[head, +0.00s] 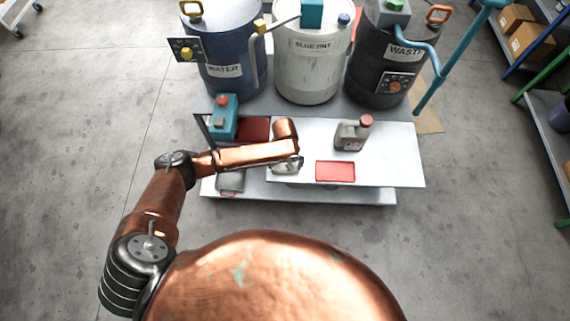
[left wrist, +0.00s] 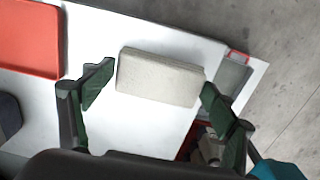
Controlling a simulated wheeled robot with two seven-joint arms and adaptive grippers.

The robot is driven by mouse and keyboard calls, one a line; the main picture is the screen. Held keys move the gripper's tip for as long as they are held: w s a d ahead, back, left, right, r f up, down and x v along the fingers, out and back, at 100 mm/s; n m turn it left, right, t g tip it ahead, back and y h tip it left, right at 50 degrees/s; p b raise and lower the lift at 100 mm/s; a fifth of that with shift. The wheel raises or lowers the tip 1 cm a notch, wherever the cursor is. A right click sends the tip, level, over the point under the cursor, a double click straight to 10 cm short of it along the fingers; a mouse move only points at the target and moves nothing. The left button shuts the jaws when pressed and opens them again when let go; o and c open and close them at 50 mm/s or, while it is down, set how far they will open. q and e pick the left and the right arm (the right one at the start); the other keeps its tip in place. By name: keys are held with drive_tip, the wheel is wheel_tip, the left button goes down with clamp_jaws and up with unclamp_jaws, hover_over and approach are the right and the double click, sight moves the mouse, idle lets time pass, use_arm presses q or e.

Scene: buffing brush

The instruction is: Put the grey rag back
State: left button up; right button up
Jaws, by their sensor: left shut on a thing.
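The grey rag (left wrist: 160,76), a pale grey-beige folded block, sits between the two green-padded fingertips of my left gripper (left wrist: 158,80), one at each end of it. The left gripper is shut on the rag. In the head view the rag (head: 283,169) shows small under my left wrist, over the white tabletop (head: 385,165), left of the red tray. I cannot tell if it touches the tabletop. My right gripper is in neither view.
A red tray (head: 335,171) lies on the table, with a grey red-capped jug (head: 353,134) behind it. A teal device (head: 223,118) and a dark red tray (head: 255,130) are at the left. A grey container (head: 231,181) stands at the front left. Several drums stand behind.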

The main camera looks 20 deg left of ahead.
use_arm(q)
drive_tip(key=o, duration=1.2)
drive_tip(key=shift+f, duration=0.1)
drive_tip(key=shift+r, duration=0.2)
wheel_tip(320, 180, up, 12)
drive_tip(key=p, duration=0.4)
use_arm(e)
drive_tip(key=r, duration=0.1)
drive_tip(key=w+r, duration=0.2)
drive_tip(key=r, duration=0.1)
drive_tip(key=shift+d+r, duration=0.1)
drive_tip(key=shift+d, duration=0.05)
